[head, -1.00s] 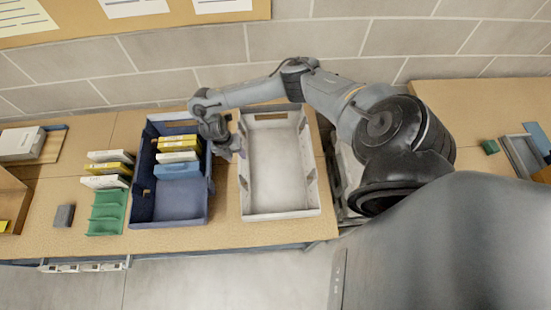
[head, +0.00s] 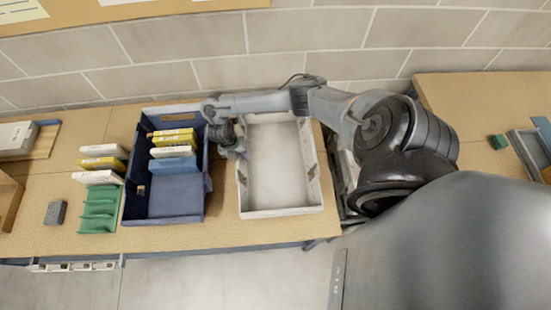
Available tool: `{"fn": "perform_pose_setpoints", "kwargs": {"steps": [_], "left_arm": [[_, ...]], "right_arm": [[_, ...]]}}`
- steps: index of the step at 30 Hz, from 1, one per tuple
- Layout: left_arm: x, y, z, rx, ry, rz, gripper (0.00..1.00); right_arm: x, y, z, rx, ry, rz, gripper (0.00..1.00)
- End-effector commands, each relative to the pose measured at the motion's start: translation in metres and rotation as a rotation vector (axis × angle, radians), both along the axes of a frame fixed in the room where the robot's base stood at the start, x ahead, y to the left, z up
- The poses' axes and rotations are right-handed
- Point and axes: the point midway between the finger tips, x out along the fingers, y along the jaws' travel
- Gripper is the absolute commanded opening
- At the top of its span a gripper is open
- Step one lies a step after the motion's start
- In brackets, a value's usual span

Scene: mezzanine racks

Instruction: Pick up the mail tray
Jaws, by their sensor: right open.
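An empty white tray (head: 313,168) with cut-out handles in its end walls lies on the wooden bench. A dark blue tray (head: 130,207) lies to its left and holds several white, yellow and blue bundles at its back. I cannot tell from the picture which one is the mail tray. My right gripper (head: 238,153) is open and points down at the white tray's left wall, beside the gap between the two trays. Its fingertips are small, and I cannot tell whether they touch the wall. My left gripper is out of view.
A green slotted rack (head: 99,212), white and yellow bundles (head: 100,163) and a grey block (head: 55,213) lie left of the blue tray. A brick wall (head: 180,75) stands behind the bench. Another bench (head: 470,100) stands at the right.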

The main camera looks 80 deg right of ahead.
Motion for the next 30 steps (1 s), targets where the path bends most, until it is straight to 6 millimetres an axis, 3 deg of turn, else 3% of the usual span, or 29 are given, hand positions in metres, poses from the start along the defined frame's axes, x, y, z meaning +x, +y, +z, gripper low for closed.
{"fn": "perform_pose_setpoints", "kwargs": {"steps": [4,13,30], "left_arm": [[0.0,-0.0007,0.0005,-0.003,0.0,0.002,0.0],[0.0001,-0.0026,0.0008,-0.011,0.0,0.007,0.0],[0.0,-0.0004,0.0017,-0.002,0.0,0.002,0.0]], "right_arm": [[0.0002,0.0002,0.0006,0.0,0.0,0.0,0.46],[0.0002,0.0003,0.0007,0.0,0.0,0.0,0.0],[0.0005,-0.0003,0.0028,-0.001,0.0,0.001,0.0]]}}
